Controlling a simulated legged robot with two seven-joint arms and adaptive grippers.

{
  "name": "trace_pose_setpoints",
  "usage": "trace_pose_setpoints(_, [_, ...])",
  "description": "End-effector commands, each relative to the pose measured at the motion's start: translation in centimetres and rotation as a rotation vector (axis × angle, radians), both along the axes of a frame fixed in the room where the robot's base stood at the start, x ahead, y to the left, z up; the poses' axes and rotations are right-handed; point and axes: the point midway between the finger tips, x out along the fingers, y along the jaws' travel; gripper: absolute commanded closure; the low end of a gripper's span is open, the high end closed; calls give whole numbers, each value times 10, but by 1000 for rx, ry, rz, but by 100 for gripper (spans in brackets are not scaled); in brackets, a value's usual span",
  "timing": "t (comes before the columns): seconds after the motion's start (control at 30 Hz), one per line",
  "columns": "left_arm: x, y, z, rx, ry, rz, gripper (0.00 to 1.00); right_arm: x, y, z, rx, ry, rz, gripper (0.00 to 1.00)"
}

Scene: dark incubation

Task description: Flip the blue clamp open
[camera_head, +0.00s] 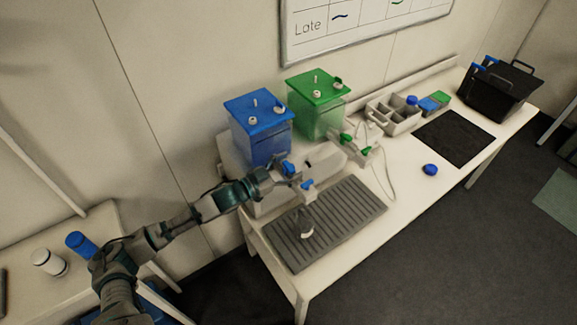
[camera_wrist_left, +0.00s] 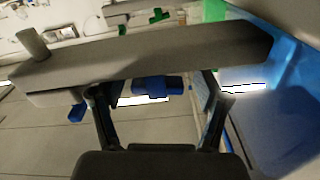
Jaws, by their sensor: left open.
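The blue clamp (camera_head: 288,168) is a small blue piece at the front of the equipment, just below the blue-lidded container (camera_head: 258,130). In the left wrist view the blue clamp (camera_wrist_left: 157,86) shows between my fingers, partly hidden behind a broad grey bar. My left gripper (camera_head: 277,176) reaches in from the left, close beside the clamp. In the wrist view its two fingers (camera_wrist_left: 160,122) are spread apart with nothing held between them. I cannot tell whether a finger touches the clamp. A second small blue piece (camera_head: 307,184) sits just right of it. My right gripper is not in view.
A grey ribbed tray (camera_head: 335,225) lies in front of the equipment. A green-lidded container (camera_head: 317,100) stands behind, with green clamps (camera_head: 346,138) and thin tubing nearby. A blue round object (camera_head: 430,169), a dark mat (camera_head: 453,138) and a black box (camera_head: 500,88) are farther right.

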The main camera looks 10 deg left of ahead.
Motion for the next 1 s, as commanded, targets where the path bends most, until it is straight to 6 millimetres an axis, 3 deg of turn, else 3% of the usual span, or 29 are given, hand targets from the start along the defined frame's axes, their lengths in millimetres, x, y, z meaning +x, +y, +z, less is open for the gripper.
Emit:
trace_pose_setpoints(0.17, [-10,11,-2,1,3,1,25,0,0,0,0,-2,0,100])
trace_pose_setpoints(0.6, [-71,75,-4,2,6,2,25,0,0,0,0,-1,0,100])
trace_pose_setpoints(1.0, [-81,83,-2,1,4,0,25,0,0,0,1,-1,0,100])
